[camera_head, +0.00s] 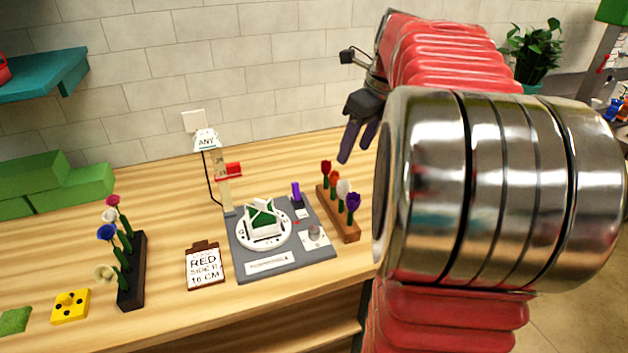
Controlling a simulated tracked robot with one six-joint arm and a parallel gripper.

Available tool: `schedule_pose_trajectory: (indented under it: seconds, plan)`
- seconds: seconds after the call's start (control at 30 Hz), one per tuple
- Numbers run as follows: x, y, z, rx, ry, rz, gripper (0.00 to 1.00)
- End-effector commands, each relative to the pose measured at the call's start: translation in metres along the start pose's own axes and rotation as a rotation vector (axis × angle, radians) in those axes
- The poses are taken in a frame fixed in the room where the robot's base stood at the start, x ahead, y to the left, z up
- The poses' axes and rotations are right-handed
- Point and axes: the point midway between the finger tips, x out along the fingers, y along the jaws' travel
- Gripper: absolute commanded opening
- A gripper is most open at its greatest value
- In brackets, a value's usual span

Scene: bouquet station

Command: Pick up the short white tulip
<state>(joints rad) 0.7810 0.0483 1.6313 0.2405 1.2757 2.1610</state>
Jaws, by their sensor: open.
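A white tulip (343,188) stands in a brown wooden rack (347,231) at the right of the bench, between an orange tulip (334,177) and a purple one (353,202). A red tulip (326,167) stands at the rack's far end. My gripper (356,150) is open and empty, with dark fingers pointing down. In the picture it is above and slightly right of the rack, apart from the flowers. My arm covers the right side of the view.
A grey station (248,270) with a white ring holder stands left of the rack. A clipboard (205,268) reads "RED", "18 CM". A dark rack (132,292) with pink, white, blue and cream flowers is at left. A post with an "ANY" sign (206,141) stands behind.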

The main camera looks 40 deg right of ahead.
Motion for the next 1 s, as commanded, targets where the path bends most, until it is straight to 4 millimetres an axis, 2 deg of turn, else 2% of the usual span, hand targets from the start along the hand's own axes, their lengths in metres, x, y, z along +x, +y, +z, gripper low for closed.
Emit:
schedule_pose_trajectory:
  seconds: [0.1, 0.4, 0.53, 1.0]
  plan:
    - [0.0, -0.007, -0.002, 0.047, 0.0, 0.002, 0.52]
    - [0.001, -0.006, -0.002, 0.047, 0.0, 0.002, 0.52]
    - [0.007, -0.006, -0.002, 0.046, 0.001, 0.004, 0.52]
    - [0.074, -0.006, -0.002, 0.045, 0.001, 0.004, 0.52]
